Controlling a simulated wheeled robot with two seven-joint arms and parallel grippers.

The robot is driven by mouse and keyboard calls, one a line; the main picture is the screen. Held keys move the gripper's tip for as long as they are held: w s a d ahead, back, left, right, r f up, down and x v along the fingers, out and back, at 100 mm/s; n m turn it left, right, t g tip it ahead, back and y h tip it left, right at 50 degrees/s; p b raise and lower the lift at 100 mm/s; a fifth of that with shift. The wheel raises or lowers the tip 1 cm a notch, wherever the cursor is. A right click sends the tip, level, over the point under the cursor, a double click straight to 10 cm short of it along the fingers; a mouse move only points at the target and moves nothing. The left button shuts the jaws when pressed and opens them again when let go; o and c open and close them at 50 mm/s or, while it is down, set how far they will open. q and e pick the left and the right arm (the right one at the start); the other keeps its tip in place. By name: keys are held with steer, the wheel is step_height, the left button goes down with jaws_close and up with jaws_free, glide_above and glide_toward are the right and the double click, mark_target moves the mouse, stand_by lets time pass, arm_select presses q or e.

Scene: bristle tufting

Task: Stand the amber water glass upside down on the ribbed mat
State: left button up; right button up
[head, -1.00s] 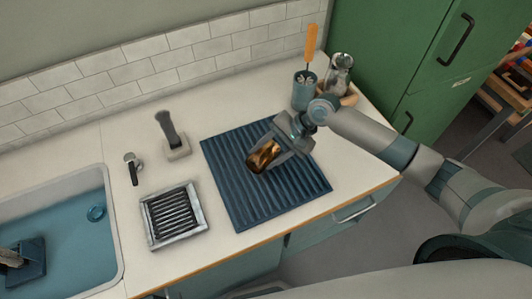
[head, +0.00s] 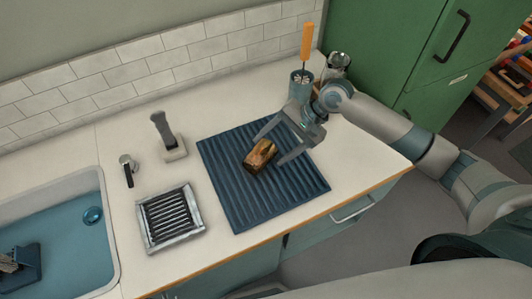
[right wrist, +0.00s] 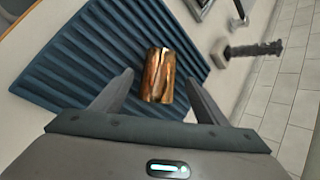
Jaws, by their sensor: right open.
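The amber water glass (head: 260,156) is on the blue ribbed mat (head: 232,205), near its middle. It looks short and brown-gold with dark streaks; I cannot tell for sure which end is up. My right gripper (head: 268,154) is open, with its two fingers apart on either side of the glass. In the right wrist view the glass (right wrist: 157,78) shows between and just beyond the fingertips (right wrist: 158,84), with gaps on both sides. The ribbed mat (right wrist: 60,70) spreads under it. My left gripper is not in view.
A cup with an orange-handled brush (head: 300,86) and a clear glass vessel (head: 338,64) stand behind my right wrist. A square drain rack (head: 170,217), a grey-handled tool on a base (head: 174,150), a tap (head: 127,166) and the sink (head: 62,235) lie left of the mat.

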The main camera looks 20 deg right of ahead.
steer(key=b+v, duration=0.2)
steer(key=v, duration=1)
steer(key=shift+r, duration=0.2)
